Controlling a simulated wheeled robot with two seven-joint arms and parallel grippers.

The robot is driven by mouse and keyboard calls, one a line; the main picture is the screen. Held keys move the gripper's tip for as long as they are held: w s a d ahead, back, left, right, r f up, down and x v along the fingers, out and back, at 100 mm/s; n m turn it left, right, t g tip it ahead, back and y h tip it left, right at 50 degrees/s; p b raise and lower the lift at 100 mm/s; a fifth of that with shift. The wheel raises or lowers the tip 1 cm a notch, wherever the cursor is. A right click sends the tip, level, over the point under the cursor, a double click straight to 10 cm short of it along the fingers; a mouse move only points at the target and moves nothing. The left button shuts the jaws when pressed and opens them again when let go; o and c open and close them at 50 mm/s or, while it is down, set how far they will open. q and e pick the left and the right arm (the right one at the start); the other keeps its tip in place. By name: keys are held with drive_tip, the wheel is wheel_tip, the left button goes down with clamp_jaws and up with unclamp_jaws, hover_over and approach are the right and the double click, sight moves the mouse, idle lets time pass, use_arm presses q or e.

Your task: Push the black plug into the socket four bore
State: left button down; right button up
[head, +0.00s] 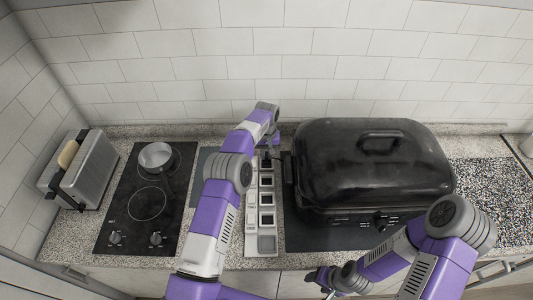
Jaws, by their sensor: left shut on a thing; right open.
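A pale strip (251,243) with several square, dark-centred sockets runs front to back on the counter, left of the big black roaster. My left arm reaches over the strip's left side, and its gripper (270,150) points down at the strip's far end. The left gripper is shut on a small dark thing, seemingly the black plug (266,156). At this size I cannot tell whether the plug is above a bore or inside one. The fourth bore cannot be told apart from the others. My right gripper (324,281) is open and empty, low at the counter's front edge.
The black roaster (375,165) stands close along the strip's right side. To the left are a black cooktop (125,215) with a small metal pot (156,156) and a toaster (88,175) holding bread. A tiled wall (330,65) closes the back.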

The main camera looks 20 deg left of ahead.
use_arm(q)
drive_tip(key=shift+f+b, duration=1.05)
drive_tip(key=shift+f, duration=0.4)
idle(0.5)
drive_tip(key=c, duration=1)
unclamp_jaws()
drive_tip(key=shift+r, duration=3.95)
